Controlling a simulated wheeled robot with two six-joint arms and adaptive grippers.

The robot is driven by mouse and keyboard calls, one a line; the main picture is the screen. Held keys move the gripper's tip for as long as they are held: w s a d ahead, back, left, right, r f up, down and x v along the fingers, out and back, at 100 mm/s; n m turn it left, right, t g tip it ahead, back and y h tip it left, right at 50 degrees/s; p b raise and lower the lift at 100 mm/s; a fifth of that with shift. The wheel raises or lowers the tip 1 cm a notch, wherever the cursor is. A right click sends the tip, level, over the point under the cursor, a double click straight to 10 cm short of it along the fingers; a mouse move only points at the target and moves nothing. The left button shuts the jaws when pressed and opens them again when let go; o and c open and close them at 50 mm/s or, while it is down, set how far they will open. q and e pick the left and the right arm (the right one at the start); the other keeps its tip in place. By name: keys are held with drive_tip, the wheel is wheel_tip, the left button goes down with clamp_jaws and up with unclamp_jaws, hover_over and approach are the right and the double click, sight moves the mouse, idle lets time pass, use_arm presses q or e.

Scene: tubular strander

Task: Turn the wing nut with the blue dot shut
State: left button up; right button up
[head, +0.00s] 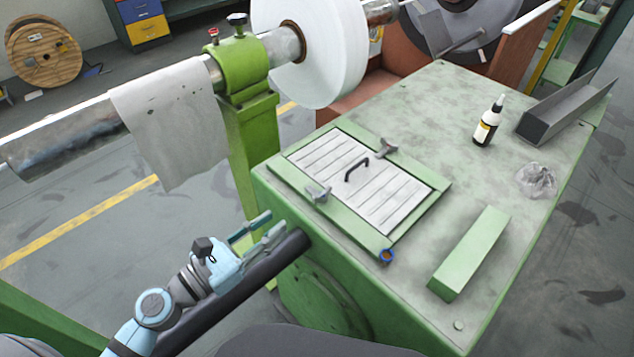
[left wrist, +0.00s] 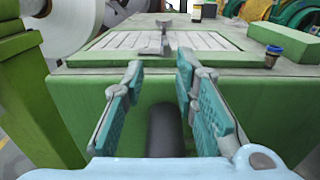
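A louvred panel (head: 360,180) with a black handle (head: 357,169) lies in a green frame on top of the green machine housing. I cannot make out a blue dot on either nut. My left gripper (head: 275,222) is open and empty, in front of the housing and short of the near wing nut; its fingers (left wrist: 160,85) show apart in the left wrist view. My right gripper is not in view.
A green block (head: 470,252), bottle (head: 488,122), crumpled plastic (head: 537,181) and grey channel (head: 565,112) are on the top. A dark bar (head: 275,262) runs beneath my left gripper.

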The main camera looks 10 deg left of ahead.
sight(314, 198)
use_arm(q)
drive_tip(key=w+d, duration=0.1)
drive_tip(key=w+d+r+p, duration=0.1)
drive_tip(key=w+d, duration=0.1)
drive_tip(key=shift+w+d+r, duration=0.2)
drive_tip(key=shift+d, duration=0.1)
drive_tip(key=x, duration=0.5)
drive_tip(key=f+x, duration=0.1)
drive_tip(key=x, duration=0.1)
drive_tip(key=shift+w, duration=0.35)
drive_tip(key=shift+s+r, duration=0.1)
drive_tip(key=shift+s, duration=0.1)
drive_tip(key=shift+w, duration=0.1)
clamp_jaws()
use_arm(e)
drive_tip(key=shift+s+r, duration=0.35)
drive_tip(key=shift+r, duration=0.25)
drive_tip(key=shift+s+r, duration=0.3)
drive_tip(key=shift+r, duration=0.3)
